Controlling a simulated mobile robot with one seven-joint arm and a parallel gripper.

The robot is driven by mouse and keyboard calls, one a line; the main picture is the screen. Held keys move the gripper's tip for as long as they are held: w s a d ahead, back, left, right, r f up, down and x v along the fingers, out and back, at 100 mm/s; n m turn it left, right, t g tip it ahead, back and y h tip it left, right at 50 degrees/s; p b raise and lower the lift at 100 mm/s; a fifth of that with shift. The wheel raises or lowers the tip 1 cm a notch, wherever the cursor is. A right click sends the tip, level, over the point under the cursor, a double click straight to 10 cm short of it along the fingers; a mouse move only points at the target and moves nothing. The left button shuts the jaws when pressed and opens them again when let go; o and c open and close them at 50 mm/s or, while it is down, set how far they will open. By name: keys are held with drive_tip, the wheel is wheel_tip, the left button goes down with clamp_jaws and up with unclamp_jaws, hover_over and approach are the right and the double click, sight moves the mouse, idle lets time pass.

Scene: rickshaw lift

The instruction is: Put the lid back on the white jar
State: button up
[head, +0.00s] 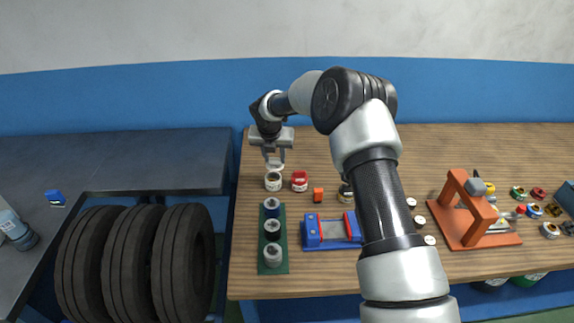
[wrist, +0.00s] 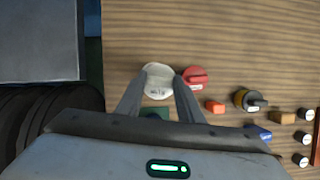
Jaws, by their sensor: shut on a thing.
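The white jar (head: 273,182) stands on the wooden bench with its open top facing up. My gripper (head: 275,160) points down just above it, shut on a white lid (head: 276,167). A gap seems to show between lid and jar in the head view. In the wrist view the lid hides the jar, so I cannot tell how well they line up.
An orange block (head: 318,195) lies further right. A green tray (head: 286,262) with dark and grey cylinders is in front, beside a blue fixture (head: 332,232). The bench behind is clear.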

sight(272, 164)
drive_tip(key=shift+w+a+r+n+y, duration=0.15)
drive_tip(key=shift+w+a+n+y, duration=0.2)
drive_tip(key=shift+w+n, duration=0.3)
drive_tip(key=shift+n, duration=0.25)
drive_tip(key=shift+f+b, duration=1.95)
drive_tip(key=shift+f, duration=1.2)
drive_tip(key=shift+f, duration=0.15)
drive_tip(key=o, duration=1.6)
